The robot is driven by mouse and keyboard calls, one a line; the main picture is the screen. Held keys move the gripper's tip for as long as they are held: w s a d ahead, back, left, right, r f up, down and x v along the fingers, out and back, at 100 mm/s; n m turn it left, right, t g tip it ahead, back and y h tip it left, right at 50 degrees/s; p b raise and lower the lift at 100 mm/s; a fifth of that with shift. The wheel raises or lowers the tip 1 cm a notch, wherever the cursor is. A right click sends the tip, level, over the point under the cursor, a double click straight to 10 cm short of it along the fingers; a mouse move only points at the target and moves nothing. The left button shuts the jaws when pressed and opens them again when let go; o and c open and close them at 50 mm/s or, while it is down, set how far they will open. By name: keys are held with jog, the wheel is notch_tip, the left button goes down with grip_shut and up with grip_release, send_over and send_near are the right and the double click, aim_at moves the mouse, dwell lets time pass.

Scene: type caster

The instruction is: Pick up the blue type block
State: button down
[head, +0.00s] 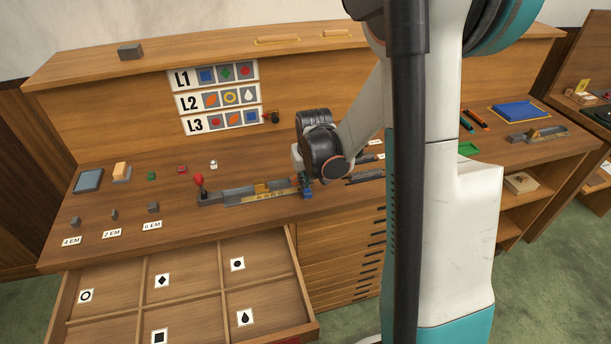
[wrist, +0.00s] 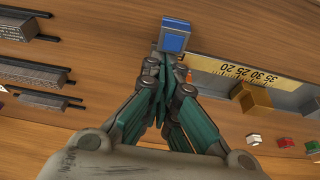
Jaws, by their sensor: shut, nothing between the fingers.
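The blue type block (wrist: 175,37) shows just past my fingertips in the wrist view, its face turned toward the camera. In the head view the blue block (head: 308,194) is a small patch below my gripper (head: 305,183), at the right end of the metal composing stick (head: 235,198). My gripper (wrist: 168,62) is shut with nothing between its fingers. The fingertips overlap the block's lower edge in the wrist view; I cannot tell whether they touch it. The stick's yellow scale (wrist: 235,70) and brass slide (wrist: 252,98) lie to the right there.
Small green (head: 151,176), red (head: 182,169) and white (head: 213,164) pieces stand on the desk at left. An open drawer (head: 205,296) with symbol cards juts out in front. Dark bars (wrist: 35,74) lie on the wrist view's left.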

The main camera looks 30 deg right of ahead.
aim_at(308, 191)
dwell(0.3)
jog(key=s, duration=0.2)
jog(key=s+a, duration=0.1)
jog(key=s, duration=0.1)
jog(key=shift+s+a+b, duration=0.15)
jog(key=shift+s+b, duration=0.05)
jog(key=shift+b, duration=0.1)
jog(key=shift+w, duration=0.1)
